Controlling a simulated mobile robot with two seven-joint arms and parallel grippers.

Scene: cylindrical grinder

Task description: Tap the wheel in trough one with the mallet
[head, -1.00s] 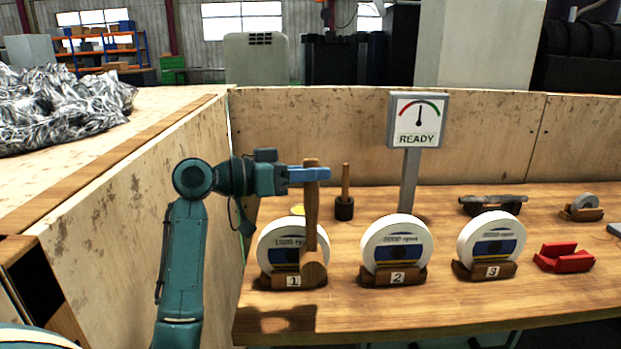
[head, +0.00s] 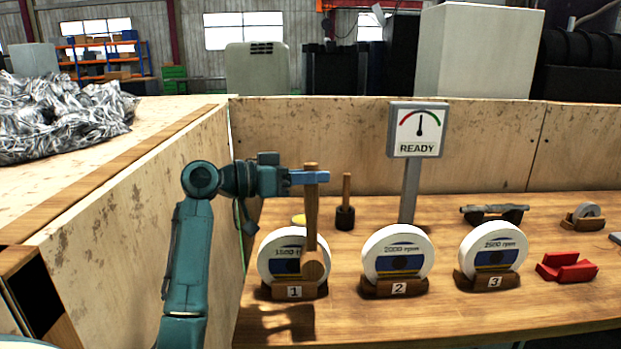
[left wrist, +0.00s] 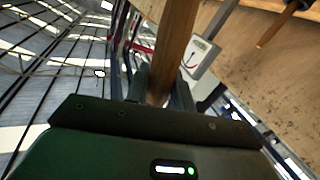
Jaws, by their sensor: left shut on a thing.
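My left gripper (head: 312,178) is shut on the upper handle of a wooden mallet (head: 311,215), which hangs upright with its head down. The handle also shows between the fingers in the left wrist view (left wrist: 174,50). The mallet head (head: 313,265) overlaps the right part of the white wheel in trough one (head: 275,262) in the head view; I cannot tell whether they touch. Trough one (head: 320,288) is a wooden cradle labelled 1. The wheel is marked 1500 rpm or similar, partly hidden by the mallet. My right gripper is not in view.
Wheels two (head: 397,250) and three (head: 493,245) stand in their own troughs to the right. A gauge sign (head: 418,130) reading READY stands behind on a post. A dark-based wooden-handled tool (head: 345,215), a red block (head: 566,268) and a small grey wheel (head: 587,211) are also on the bench.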

